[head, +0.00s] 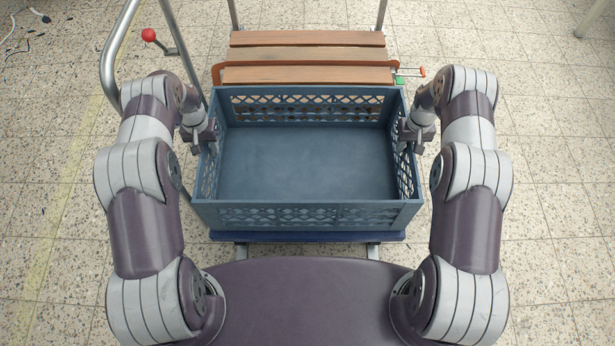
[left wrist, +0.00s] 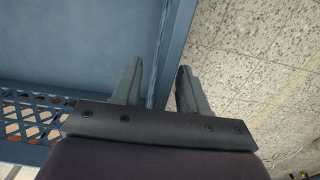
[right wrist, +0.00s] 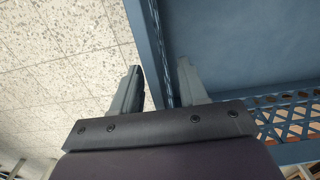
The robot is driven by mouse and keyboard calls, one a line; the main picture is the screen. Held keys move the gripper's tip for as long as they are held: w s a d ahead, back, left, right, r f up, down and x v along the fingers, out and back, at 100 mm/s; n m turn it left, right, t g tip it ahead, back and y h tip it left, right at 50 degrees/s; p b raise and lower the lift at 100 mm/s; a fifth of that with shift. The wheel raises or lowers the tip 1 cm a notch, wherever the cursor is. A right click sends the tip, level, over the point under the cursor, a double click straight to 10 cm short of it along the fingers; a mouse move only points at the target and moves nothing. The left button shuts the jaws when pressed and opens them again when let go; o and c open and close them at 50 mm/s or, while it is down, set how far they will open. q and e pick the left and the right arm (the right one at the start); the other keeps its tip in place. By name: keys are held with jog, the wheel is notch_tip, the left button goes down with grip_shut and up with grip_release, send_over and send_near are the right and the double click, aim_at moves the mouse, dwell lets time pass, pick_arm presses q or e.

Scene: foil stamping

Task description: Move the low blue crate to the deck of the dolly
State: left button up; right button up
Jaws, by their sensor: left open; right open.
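The blue crate (head: 305,165) is empty and level in the middle of the head view, with lattice walls. Its front wall faces my body. A dark blue flat surface (head: 307,236) with metal feet shows under its front edge; most of it is hidden, and I cannot tell whether the crate rests on it. My left gripper (head: 208,137) is open, its fingers on either side of the crate's left wall (left wrist: 170,50). My right gripper (head: 408,136) is open, its fingers on either side of the right wall (right wrist: 155,50). Both grippers stand at the rim.
Wooden slats (head: 307,57) on a metal frame lie behind the crate. An orange-red bar (head: 310,65) with a green piece (head: 400,80) lies along them. A bent metal tube (head: 112,55) and a lever with a red ball (head: 149,35) stand at the left.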

pick_arm(q)
notch_tip(320, 180, up, 11)
jog(key=shift+f, duration=0.15)
pick_arm(e)
jog(key=shift+r, duration=0.1)
notch_tip(320, 180, up, 12)
jog(key=shift+f, duration=0.1)
